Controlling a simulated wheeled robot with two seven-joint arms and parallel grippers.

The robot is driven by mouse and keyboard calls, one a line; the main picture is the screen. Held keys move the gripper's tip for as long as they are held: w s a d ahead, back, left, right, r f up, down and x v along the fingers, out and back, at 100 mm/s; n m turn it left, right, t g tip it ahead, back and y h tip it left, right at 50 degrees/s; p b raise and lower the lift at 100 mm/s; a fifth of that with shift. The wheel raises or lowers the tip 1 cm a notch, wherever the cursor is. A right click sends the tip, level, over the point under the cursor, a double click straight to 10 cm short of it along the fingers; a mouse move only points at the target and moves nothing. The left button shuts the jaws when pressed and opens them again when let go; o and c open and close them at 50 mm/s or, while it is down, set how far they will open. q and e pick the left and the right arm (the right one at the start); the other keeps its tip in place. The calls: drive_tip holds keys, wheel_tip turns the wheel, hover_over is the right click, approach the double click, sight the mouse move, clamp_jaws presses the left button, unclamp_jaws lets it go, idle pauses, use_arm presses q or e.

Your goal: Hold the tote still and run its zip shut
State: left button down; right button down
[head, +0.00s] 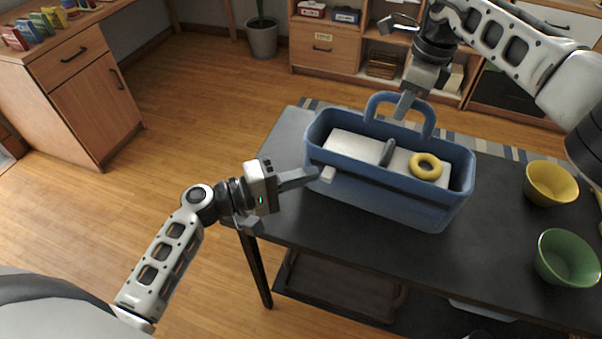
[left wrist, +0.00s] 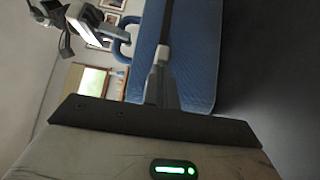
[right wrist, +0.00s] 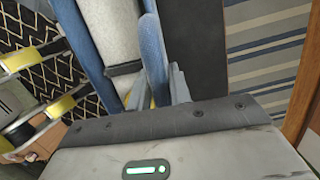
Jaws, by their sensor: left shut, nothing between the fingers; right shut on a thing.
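The blue tote (head: 395,195) stands upright on the dark table, with a looped handle (head: 428,118) at its back. Inside are a pale panel or box (head: 345,145), a dark grey bar (head: 388,152) and a yellow ring (head: 425,166). My right gripper (head: 404,104) is shut on the back handle, which also shows between its fingers in the right wrist view (right wrist: 153,60). My left gripper (head: 314,174) is shut and empty at the tote's near left corner. A small pale block (head: 328,174), perhaps the zip pull, is at its fingertips; whether they touch is unclear.
The dark table (head: 300,220) has a yellow bowl (head: 551,184) and a green bowl (head: 566,258) at its right. The tabletop in front of the tote is clear. A shelf unit (head: 325,50) stands behind, and a wooden cabinet (head: 95,105) stands far left.

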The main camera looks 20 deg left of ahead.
use_arm(q)
drive_tip(key=s+d, duration=0.1)
drive_tip(key=d, duration=1.2)
drive_tip(key=shift+a, duration=0.15)
drive_tip(key=w+a+v, duration=0.1)
drive_tip(key=w+v, duration=0.1)
drive_tip(key=v, duration=1)
drive_tip(key=shift+s+a, duration=0.25)
drive_tip(key=shift+a, duration=0.4)
